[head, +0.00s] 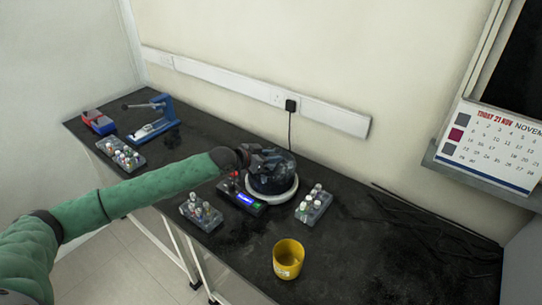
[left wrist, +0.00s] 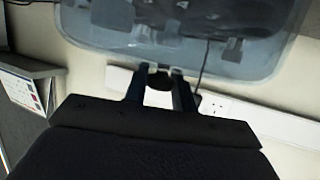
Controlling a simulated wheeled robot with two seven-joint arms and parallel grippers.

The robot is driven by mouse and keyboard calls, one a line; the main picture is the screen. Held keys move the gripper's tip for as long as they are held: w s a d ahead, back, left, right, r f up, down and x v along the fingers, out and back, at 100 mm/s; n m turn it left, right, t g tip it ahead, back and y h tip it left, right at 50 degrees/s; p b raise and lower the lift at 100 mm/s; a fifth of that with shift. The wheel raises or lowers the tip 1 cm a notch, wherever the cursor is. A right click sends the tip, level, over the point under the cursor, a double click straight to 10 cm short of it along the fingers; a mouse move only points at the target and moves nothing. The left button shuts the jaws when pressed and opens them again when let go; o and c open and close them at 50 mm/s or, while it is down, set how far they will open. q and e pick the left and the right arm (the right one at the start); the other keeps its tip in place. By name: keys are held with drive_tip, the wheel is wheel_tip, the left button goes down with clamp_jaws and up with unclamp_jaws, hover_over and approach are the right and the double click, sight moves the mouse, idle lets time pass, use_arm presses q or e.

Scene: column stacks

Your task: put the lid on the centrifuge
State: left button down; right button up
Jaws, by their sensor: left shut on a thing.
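The centrifuge (head: 271,192) stands on the black bench, with a white round base and a display panel (head: 243,200) at its front left. The translucent bluish lid (head: 280,171) is over its top. Whether the lid touches the base or hangs just above it, I cannot tell. My left gripper (head: 262,157) is at the top of the lid. In the left wrist view, my left gripper (left wrist: 160,85) is shut on the lid's dark knob (left wrist: 159,92), and the clear lid (left wrist: 120,40) spreads beyond it. My arm and gripper hide part of the lid. My right gripper is not in view.
Racks of capped vials stand left (head: 201,212) and right (head: 313,205) of the centrifuge, with another (head: 121,154) farther left. A yellow cup (head: 288,260) stands in front. A blue press (head: 154,119) and a red-and-blue box (head: 99,122) are at the far left. Black rods (head: 425,222) lie right.

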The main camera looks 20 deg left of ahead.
use_arm(q)
drive_tip(key=c, duration=1.1)
unclamp_jaws()
drive_tip(key=shift+o, duration=0.5)
drive_tip(key=shift+f, duration=0.1)
drive_tip(key=o, duration=0.4)
drive_tip(key=shift+r, duration=0.2)
drive_tip(key=shift+r+p, duration=2.1)
drive_tip(key=shift+r, duration=0.75)
